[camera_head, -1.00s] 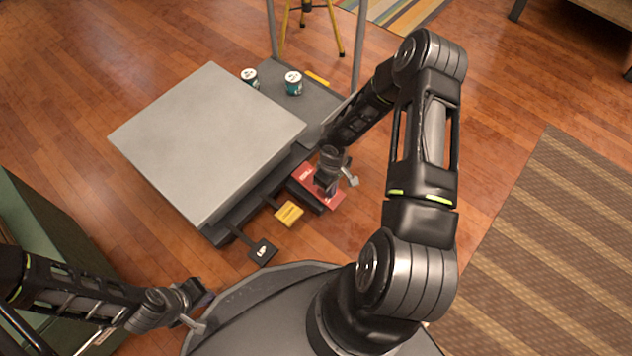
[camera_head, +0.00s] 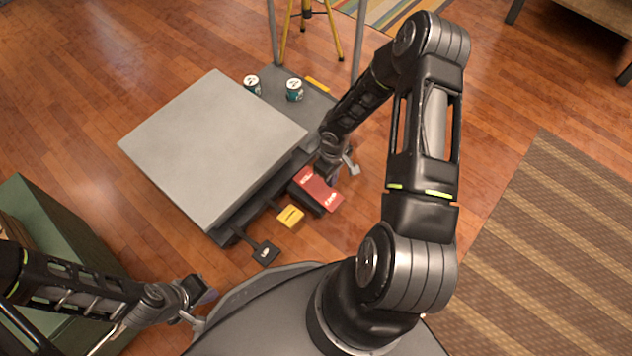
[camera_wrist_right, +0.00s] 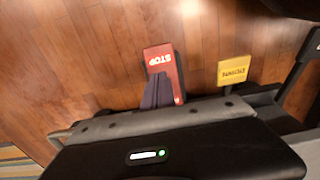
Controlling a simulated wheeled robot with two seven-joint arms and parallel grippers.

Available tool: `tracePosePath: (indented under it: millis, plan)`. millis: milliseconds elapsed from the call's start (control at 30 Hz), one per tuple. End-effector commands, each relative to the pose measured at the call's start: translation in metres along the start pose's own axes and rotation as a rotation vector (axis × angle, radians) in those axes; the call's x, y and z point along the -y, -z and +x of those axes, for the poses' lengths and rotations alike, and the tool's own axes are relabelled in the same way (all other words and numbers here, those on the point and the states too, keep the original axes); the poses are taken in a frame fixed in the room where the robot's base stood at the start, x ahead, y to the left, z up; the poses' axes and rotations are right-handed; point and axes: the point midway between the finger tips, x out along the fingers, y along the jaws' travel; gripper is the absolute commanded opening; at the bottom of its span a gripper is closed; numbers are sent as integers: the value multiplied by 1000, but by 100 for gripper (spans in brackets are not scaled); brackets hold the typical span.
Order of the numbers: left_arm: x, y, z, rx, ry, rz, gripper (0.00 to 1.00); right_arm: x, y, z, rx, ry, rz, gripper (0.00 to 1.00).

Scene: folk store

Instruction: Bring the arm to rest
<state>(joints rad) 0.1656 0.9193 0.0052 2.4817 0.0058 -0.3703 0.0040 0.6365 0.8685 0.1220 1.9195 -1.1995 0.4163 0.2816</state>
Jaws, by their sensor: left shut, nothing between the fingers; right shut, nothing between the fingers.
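My right arm reaches over the floor, and its gripper (camera_head: 329,179) is shut and empty beside the red STOP pedal (camera_head: 321,190). In the right wrist view the closed fingers (camera_wrist_right: 157,92) overlap part of the red pedal (camera_wrist_right: 160,57); contact cannot be told. My left gripper (camera_head: 208,294) is shut and empty at the lower left, near my base and away from the pedals.
A grey platform (camera_head: 213,147) stands ahead with a yellow pedal (camera_head: 290,216) and a black pedal (camera_head: 265,253) at its front edge. Two cans (camera_head: 294,90) stand behind it. A green cabinet (camera_head: 60,215) is at left.

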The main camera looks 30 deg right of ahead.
Motion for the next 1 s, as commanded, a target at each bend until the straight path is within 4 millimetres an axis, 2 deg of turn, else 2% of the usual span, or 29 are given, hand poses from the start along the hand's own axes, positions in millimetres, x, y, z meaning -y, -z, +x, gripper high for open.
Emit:
tracePosePath:
  millis: [633,733,867,967,1000]
  plan:
    - [-1,0,-2,1,0,0,0,0,0,-3,1,0,-3,0]
    - [-1,0,-2,1,0,0,0,3,6,-3,-24,11,-12,0]
    - [-1,0,-2,1,0,0,0,30,16,-2,-89,91,38,0]
    - [-1,0,-2,1,0,0,0,70,19,-2,-142,192,127,0]
    - [-1,0,-2,1,0,0,0,90,22,-3,-165,235,169,0]
